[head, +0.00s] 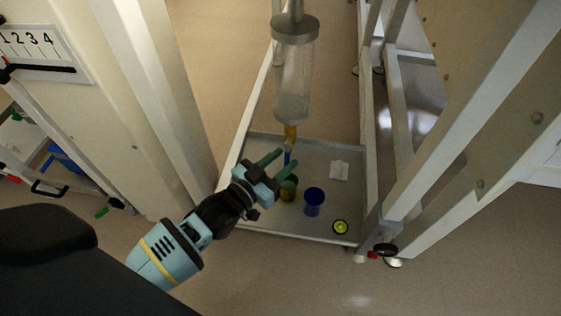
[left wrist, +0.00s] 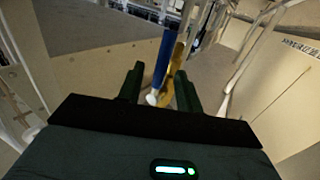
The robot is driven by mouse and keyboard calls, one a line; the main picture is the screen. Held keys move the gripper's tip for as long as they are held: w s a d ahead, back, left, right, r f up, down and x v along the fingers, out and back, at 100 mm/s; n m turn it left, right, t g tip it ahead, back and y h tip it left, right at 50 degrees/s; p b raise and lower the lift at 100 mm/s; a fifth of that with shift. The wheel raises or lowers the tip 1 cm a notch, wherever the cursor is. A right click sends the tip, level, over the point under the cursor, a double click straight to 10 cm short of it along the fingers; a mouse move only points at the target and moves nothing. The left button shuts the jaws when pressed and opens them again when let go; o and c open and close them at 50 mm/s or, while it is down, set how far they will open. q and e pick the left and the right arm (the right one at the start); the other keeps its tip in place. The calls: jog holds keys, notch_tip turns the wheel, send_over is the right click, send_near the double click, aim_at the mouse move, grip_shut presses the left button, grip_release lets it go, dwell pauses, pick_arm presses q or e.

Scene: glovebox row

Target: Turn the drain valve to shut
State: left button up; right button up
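The drain valve has a brass-yellow body (head: 290,132) below a clear cylinder (head: 294,85) in the head view. Its blue lever (head: 288,154) hangs down, roughly along the body. In the left wrist view the blue lever (left wrist: 165,60) runs beside the yellow body (left wrist: 178,62), with a pale tip at its near end. My left gripper (head: 277,163) is open, its two green fingers pointing up towards the lever. In the left wrist view the lever appears between the fingertips (left wrist: 160,72); I cannot tell whether they touch it. My right gripper is not in view.
A grey tray (head: 240,190) lies below the valve. It holds a yellow-green cup (head: 288,190), a blue cup (head: 314,203), a yellow-black round item (head: 340,227) and a white cloth (head: 339,170). Pale frame posts (head: 160,90) stand on both sides. A numbered panel (head: 45,55) is at left.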

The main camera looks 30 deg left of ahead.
pick_arm(q)
grip_shut()
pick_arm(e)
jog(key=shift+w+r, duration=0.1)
